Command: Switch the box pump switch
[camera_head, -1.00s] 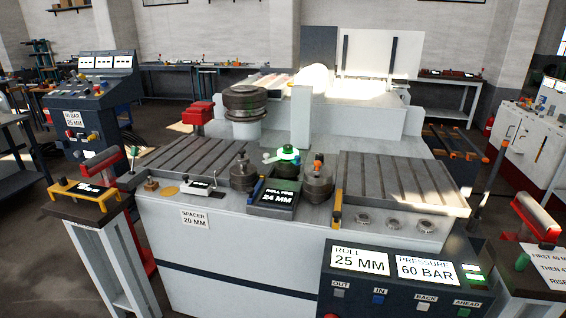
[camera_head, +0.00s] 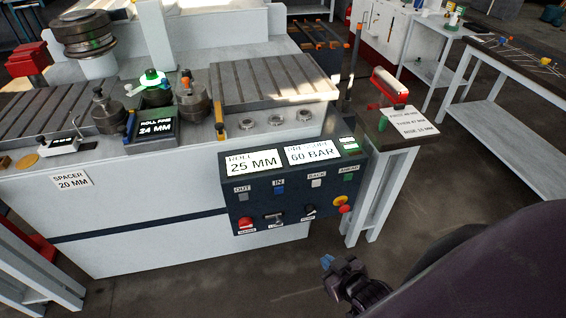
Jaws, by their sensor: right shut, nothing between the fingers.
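The dark control box (camera_head: 262,196) hangs at the front right of the bender. Its screens read ROLL 25 MM and PRESSURE 60 BAR. Buttons marked OUT, IN, BACK and AHEAD run across it. Below them sit a red knob (camera_head: 245,223), a middle switch (camera_head: 274,219) and a dark switch (camera_head: 309,211). Their small labels are too blurred to read, so I cannot tell which is the pump switch. My right gripper (camera_head: 327,263) is shut and empty, below and to the right of the box, apart from it. My left gripper is out of view.
A yellow and red round button (camera_head: 341,204) sits at the box's right end. A side table (camera_head: 392,134) with a red-handled device (camera_head: 389,86) and a printed card stands close to its right. Open floor (camera_head: 255,275) lies in front of the box.

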